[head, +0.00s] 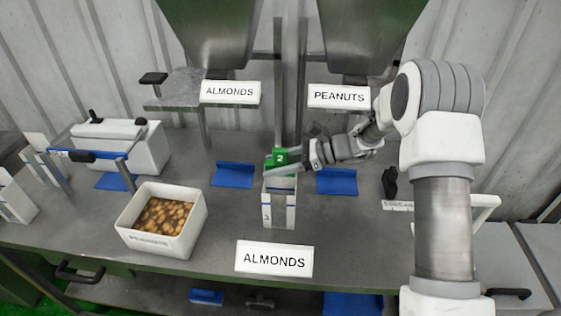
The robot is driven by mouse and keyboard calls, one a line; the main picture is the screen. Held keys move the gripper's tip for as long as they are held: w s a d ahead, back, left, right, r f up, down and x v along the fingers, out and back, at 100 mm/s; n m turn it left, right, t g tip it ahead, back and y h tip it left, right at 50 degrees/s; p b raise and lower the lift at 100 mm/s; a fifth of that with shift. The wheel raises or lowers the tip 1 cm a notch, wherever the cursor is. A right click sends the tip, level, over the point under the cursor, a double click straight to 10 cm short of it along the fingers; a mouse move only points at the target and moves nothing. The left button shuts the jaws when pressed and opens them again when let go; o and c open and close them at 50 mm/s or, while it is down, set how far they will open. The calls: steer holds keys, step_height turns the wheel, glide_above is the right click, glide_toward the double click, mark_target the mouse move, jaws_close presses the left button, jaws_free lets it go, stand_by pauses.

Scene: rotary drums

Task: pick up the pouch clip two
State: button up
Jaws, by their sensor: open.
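A green clip marked 2 (281,158) is at the top of a pale upright pouch or holder (279,205) in the middle of the table. My gripper (301,161) comes in from the right at the clip's height, right beside it. The fingers are small in this view and partly overlap the clip. The gripper is open. I cannot tell whether the clip lies between the fingers or whether they touch it.
A white bin of nuts (132,232) stands left of the pouch, and a white device with black knobs (150,145) is behind it. An ALMONDS sign (274,259) stands in front. Blue mats (236,174) flank the pouch. Posts rise behind it.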

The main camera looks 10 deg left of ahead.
steer(key=shift+x, duration=0.85)
jaws_close()
steer(key=shift+r, duration=0.15)
